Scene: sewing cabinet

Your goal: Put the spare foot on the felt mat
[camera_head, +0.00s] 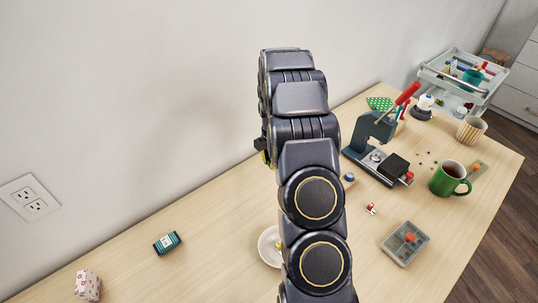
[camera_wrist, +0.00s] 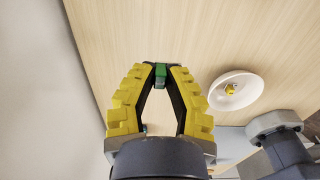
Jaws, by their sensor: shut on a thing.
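My gripper (camera_wrist: 161,78) has its yellow-padded fingers closed at the tips on a small dark green piece (camera_wrist: 160,70), above the pale wood table. I cannot tell from its shape whether this is the spare foot. In the head view my arm hides most of my gripper (camera_head: 265,156); only a dark and yellow bit shows at the arm's left edge. No felt mat can be made out for certain. A green dotted cloth-like piece (camera_head: 379,103) lies at the back of the table, behind the press, well right of my gripper.
A white dish (camera_head: 265,240) with a yellow thing stands beside my arm; the dish also shows in the wrist view (camera_wrist: 246,97). A dark press (camera_head: 359,136), green mug (camera_head: 446,181) and divided box (camera_head: 398,252) stand right.

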